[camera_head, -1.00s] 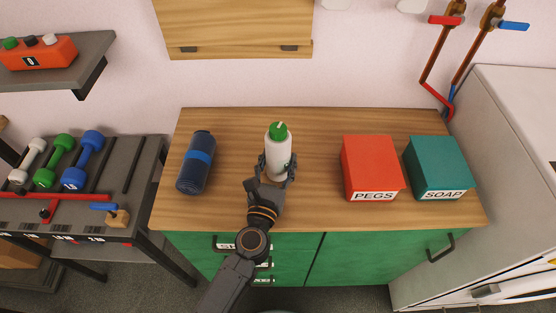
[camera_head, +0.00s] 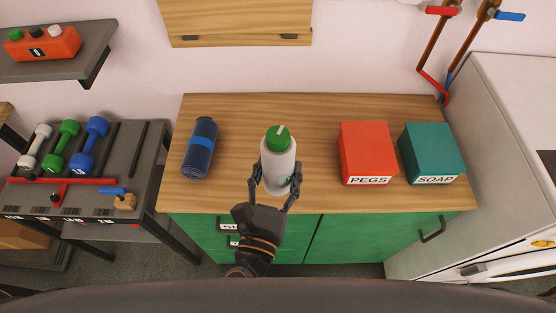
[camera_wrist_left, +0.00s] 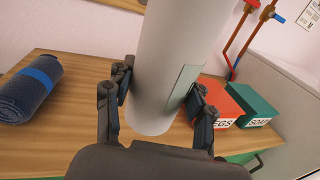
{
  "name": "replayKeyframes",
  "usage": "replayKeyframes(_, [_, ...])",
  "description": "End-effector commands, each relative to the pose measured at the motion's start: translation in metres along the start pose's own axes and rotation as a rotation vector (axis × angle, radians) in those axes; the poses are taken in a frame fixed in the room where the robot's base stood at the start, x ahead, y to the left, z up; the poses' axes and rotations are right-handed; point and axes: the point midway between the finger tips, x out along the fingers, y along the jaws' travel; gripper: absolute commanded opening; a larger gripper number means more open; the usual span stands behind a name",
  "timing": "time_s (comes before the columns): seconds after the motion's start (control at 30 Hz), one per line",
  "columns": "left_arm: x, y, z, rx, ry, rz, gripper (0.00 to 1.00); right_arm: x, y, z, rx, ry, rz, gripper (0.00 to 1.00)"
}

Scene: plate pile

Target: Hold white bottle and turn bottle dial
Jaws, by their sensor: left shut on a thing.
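The white bottle (camera_head: 279,165) with a green dial cap (camera_head: 278,138) is upright near the front edge of the wooden counter. The cap carries a pale mark line. My left gripper (camera_head: 274,188) is shut on the bottle, one finger on each side of its lower body. In the left wrist view the bottle (camera_wrist_left: 180,60) fills the middle between my fingers (camera_wrist_left: 157,105), and its bottom appears lifted above the counter. The cap is out of that view. My right gripper is not in view.
A rolled blue towel (camera_head: 200,148) lies left on the counter (camera_head: 240,112). A red PEGS box (camera_head: 366,152) and a teal SOAP box (camera_head: 431,152) stand right. A dumbbell rack (camera_head: 85,205) stands left, a white appliance (camera_head: 510,130) right.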

Motion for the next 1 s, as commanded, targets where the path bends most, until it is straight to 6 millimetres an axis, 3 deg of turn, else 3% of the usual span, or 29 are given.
replayKeyframes(0.3, [-0.001, 0.0, 0.002, 0.0, -0.002, 0.0, 0.04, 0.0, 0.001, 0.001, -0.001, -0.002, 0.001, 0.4])
replayKeyframes(0.43, [0.009, 0.0, -0.009, 0.003, -0.005, -0.004, 0.04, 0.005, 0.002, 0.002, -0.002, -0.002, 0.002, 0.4])
replayKeyframes(0.73, [0.088, 0.015, -0.074, 0.011, -0.009, -0.011, 0.04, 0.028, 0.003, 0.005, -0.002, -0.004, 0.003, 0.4])
replayKeyframes(0.9, [0.124, 0.028, -0.094, 0.004, -0.005, -0.002, 0.04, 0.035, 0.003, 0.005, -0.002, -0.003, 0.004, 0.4])
replayKeyframes(1.0, [0.133, 0.032, -0.099, 0.0, -0.004, 0.001, 0.04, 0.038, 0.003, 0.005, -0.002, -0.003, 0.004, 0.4])
